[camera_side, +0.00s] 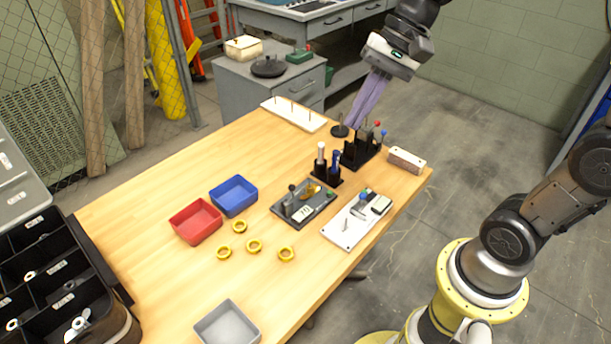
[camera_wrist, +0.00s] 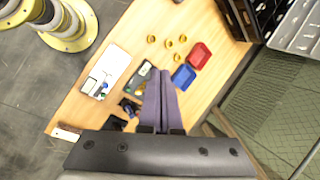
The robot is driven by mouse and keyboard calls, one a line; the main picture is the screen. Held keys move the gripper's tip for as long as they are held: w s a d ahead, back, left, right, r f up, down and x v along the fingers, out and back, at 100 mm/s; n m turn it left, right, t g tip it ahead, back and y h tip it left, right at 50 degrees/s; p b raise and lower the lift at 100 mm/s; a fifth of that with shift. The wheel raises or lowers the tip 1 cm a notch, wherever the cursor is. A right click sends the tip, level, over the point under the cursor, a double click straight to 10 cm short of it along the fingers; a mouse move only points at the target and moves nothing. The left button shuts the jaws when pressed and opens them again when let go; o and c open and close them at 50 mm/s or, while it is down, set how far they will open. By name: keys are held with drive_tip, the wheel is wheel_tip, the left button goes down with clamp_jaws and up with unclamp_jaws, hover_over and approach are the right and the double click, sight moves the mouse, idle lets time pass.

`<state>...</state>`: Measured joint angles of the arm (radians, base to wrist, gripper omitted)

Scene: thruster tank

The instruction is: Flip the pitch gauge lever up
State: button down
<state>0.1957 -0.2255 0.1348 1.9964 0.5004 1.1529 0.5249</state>
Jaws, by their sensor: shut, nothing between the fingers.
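My gripper (camera_side: 356,122) has long purple fingers pressed together, with nothing between them. It hangs over the far edge of the table, near a small black round stand (camera_side: 340,131). It also shows in the wrist view (camera_wrist: 160,74), fingers pointing across the table. A dark grey panel (camera_side: 318,208) lies flat with a small upright lever (camera_side: 291,190), a yellow part and a white label. A white panel (camera_side: 345,235) beside it carries a small lever (camera_side: 346,224), a blue knob and a dark-framed box. I cannot tell which lever belongs to the pitch gauge. My gripper is apart from both panels.
A black rack of tools (camera_side: 361,153) and a black holder (camera_side: 327,178) stand between my gripper and the panels. Red (camera_side: 196,235) and blue (camera_side: 233,210) trays, several yellow rings and a grey tray (camera_side: 228,338) lie nearer.

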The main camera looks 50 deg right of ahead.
drive_tip(key=w+d+f+m+y, duration=0.2)
drive_tip(key=w+d+f+m, duration=0.15)
drive_tip(key=w, duration=0.35)
drive_tip(key=w+d+f+m+y, duration=0.1)
drive_tip(key=w+d+f+m, duration=0.1)
drive_tip(key=d+f, duration=0.3)
drive_tip(key=w+d+f+m+y, duration=0.1)
drive_tip(key=w+d+f+m, duration=0.2)
drive_tip(key=f, duration=0.7)
drive_tip(key=d+m, duration=0.1)
drive_tip(key=d, duration=0.1)
drive_tip(key=shift+d+f+g+y, duration=0.3)
drive_tip(key=shift+d+f+y, duration=0.1)
drive_tip(key=shift+w, duration=0.1)
drive_tip(key=x, duration=1)
drive_tip(key=shift+a+f, duration=0.1)
drive_tip(key=shift+a, duration=0.05)
drive_tip(key=shift+w+a, duration=0.2)
drive_tip(key=shift+a, duration=0.95)
drive_tip(key=shift+w+a+r, duration=0.15)
drive_tip(key=shift+a+r, duration=0.1)
drive_tip(key=shift+a, duration=0.45)
